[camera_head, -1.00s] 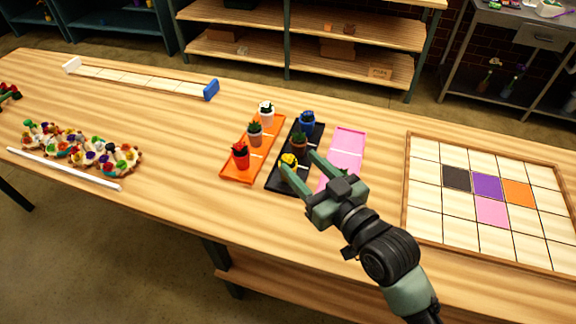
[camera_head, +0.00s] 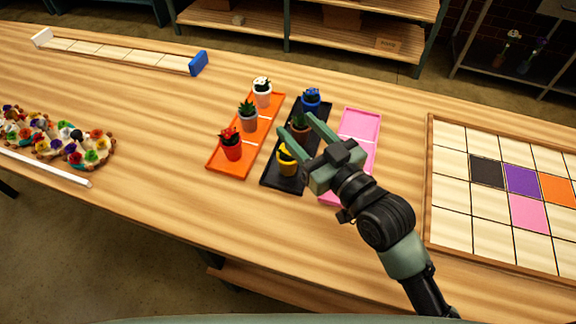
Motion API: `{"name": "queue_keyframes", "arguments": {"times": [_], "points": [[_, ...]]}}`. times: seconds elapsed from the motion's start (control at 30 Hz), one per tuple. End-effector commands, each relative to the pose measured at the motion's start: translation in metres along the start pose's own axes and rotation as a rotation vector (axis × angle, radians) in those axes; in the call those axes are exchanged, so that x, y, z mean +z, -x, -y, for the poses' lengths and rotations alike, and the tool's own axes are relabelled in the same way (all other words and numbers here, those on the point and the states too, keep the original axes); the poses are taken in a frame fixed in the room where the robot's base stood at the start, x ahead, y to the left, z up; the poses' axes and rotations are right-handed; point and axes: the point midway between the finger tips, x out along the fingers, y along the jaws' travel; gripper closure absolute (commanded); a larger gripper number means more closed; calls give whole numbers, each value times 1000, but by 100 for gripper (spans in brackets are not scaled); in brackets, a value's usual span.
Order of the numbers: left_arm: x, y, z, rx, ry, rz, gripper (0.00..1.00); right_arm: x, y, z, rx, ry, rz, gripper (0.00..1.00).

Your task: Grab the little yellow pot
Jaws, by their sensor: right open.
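The little yellow pot (camera_head: 287,166) holds a plant with a yellow top and stands upright at the near end of the black tray (camera_head: 271,181). My right gripper (camera_head: 297,129) is open and empty over the black tray. Its fingers reach past the yellow pot toward the brown pot (camera_head: 300,131) in the middle of the tray, and its body is just right of the yellow pot. I cannot tell whether a finger touches a pot. A blue pot (camera_head: 310,101) stands at the tray's far end. My left gripper is out of view.
An orange tray (camera_head: 216,165) with a red pot (camera_head: 231,147), a grey pot (camera_head: 248,119) and a white pot (camera_head: 262,95) lies to the left. An empty pink tray (camera_head: 361,123) lies to the right. A tiled board (camera_head: 451,194) is farther right. The table front is clear.

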Motion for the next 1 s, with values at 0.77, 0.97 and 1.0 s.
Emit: {"name": "queue_keyframes", "arguments": {"times": [0.77,0.97,1.0], "points": [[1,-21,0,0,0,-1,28,99,-9,-1,1,0,-2,49],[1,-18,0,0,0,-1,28,98,-26,0,0,-1,-2,49],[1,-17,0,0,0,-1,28,98,-32,0,1,-1,-2,49]]}}
